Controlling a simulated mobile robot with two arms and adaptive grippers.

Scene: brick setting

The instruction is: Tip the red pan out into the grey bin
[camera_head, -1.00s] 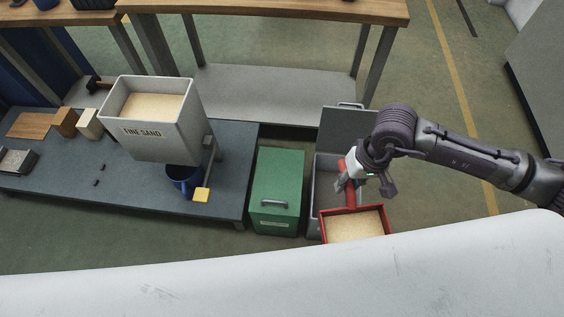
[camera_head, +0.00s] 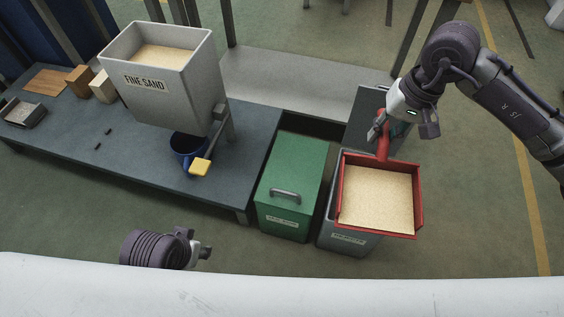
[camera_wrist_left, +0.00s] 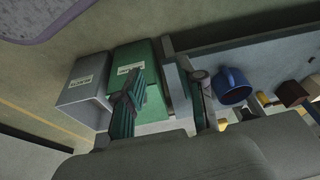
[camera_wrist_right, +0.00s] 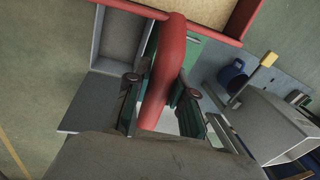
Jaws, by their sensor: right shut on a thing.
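The red pan (camera_head: 380,234) is full of pale sand (camera_head: 375,198) and looks about level. My right gripper (camera_head: 380,130) is shut on its red handle, which runs between the fingers in the right wrist view (camera_wrist_right: 163,75). The pan hangs above the grey bin (camera_head: 347,242) and hides most of its opening. The bin's lid (camera_head: 366,104) stands open behind. Part of the bin's inside shows beside the handle in the right wrist view (camera_wrist_right: 118,42). My left gripper (camera_head: 203,250) is low at front left, open and empty, with spread fingers in the left wrist view (camera_wrist_left: 165,85).
A closed green bin (camera_head: 290,185) stands just left of the grey one. Further left, a low table (camera_head: 225,165) carries a FINE SAND hopper (camera_head: 165,85), a blue mug (camera_head: 185,150) and wooden blocks (camera_head: 79,81). A grey shelf (camera_head: 300,85) lies behind.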

